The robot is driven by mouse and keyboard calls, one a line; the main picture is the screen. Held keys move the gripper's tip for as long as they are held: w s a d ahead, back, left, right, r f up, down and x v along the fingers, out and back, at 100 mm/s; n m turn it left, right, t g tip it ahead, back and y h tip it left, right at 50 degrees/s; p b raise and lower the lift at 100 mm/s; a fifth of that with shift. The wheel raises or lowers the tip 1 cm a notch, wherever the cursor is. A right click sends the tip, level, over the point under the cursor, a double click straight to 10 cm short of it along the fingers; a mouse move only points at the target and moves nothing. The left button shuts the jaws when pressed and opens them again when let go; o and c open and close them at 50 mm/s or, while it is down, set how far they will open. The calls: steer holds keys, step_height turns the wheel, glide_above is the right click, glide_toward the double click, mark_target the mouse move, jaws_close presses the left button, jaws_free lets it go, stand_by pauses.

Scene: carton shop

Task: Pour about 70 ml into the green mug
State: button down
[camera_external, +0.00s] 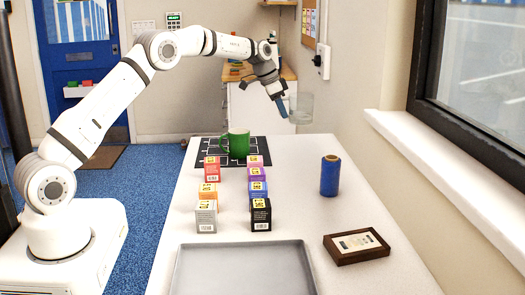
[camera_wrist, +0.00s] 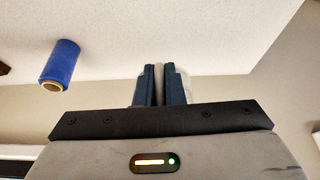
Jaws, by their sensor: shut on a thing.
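The green mug (camera_external: 237,143) stands upright on a black mat with white lines (camera_external: 212,157) toward the far end of the table. My gripper (camera_external: 284,107) is shut on a clear glass container (camera_external: 303,108), held in the air to the right of the mug and higher than it. The container looks about upright; I cannot tell how much liquid is in it. In the wrist view my gripper's dark fingers (camera_wrist: 160,88) are close together, with a pale, faint shape around them. The mug is not in the wrist view.
Two rows of small coloured cartons (camera_external: 260,214) stand in front of the mat. A blue roll (camera_external: 330,176) stands to the right; it also shows in the wrist view (camera_wrist: 62,62). A grey tray (camera_external: 243,246) and a brown framed box (camera_external: 356,246) lie nearer.

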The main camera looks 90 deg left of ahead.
steer(key=s+a+n+y+p, duration=0.1)
steer(key=s+a+n+p, duration=0.25)
steer(key=s, duration=0.65)
steer(key=s+a+n+g+y+p, duration=0.15)
steer(key=s+a+p, duration=0.3)
steer(key=s, duration=0.45)
steer(key=s+a+n+y+p, duration=0.1)
steer(key=s+a+n+p, duration=0.3)
steer(key=s, duration=0.6)
steer(key=shift+h, duration=0.25)
steer(key=f, duration=0.4)
steer(key=f+b, duration=0.1)
steer(key=f, duration=0.7)
steer(key=shift+w+a+f+b, duration=0.2)
steer(key=shift+w+a+b, duration=0.1)
steer(key=shift+b, duration=0.05)
